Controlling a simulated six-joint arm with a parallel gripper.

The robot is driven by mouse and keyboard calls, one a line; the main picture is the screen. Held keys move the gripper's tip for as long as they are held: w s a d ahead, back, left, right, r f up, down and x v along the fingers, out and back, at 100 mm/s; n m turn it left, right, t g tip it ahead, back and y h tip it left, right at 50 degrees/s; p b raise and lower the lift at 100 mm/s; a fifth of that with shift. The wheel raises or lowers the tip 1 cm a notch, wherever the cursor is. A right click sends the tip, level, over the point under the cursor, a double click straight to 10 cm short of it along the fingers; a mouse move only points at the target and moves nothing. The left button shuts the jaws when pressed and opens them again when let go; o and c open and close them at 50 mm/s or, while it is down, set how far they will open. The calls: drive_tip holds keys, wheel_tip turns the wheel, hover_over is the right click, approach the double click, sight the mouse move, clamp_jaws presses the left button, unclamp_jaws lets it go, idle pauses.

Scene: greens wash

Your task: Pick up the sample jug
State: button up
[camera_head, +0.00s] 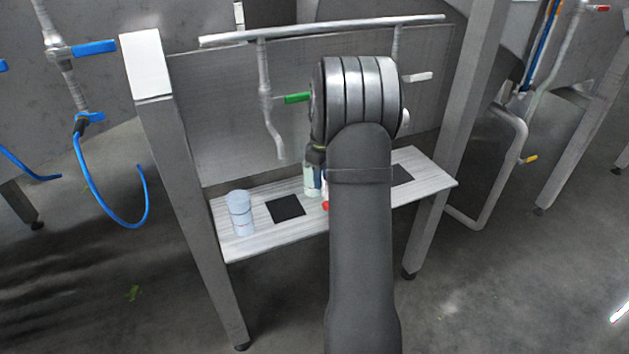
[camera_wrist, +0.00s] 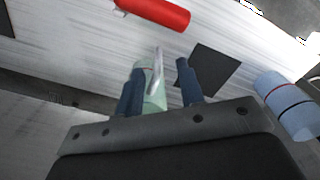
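A pale green vessel (camera_wrist: 153,100), likely the sample jug, stands on the white slatted shelf; in the head view its pale side (camera_head: 308,180) shows just left of my arm. My gripper (camera_wrist: 159,68) has its two dark blue fingers apart, one on each side of the vessel in the wrist view. A gap shows by the right finger; I cannot tell whether the left one touches. A light grey strip, perhaps a handle, rises between the fingers. In the head view my arm hides most of the gripper.
A light blue cylinder with a dark band (camera_head: 240,212) stands at the shelf's left end. A red cylinder (camera_wrist: 158,12) lies beyond the fingers. Dark square patches (camera_head: 286,208) mark the shelf (camera_head: 262,240). A green-handled tap (camera_head: 296,98) and its spout (camera_head: 275,140) hang above.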

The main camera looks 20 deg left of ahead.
wheel_tip(320, 180, down, 5)
drive_tip(key=shift+w+d+f, duration=0.1)
drive_tip(key=shift+d, duration=0.05)
clamp_jaws()
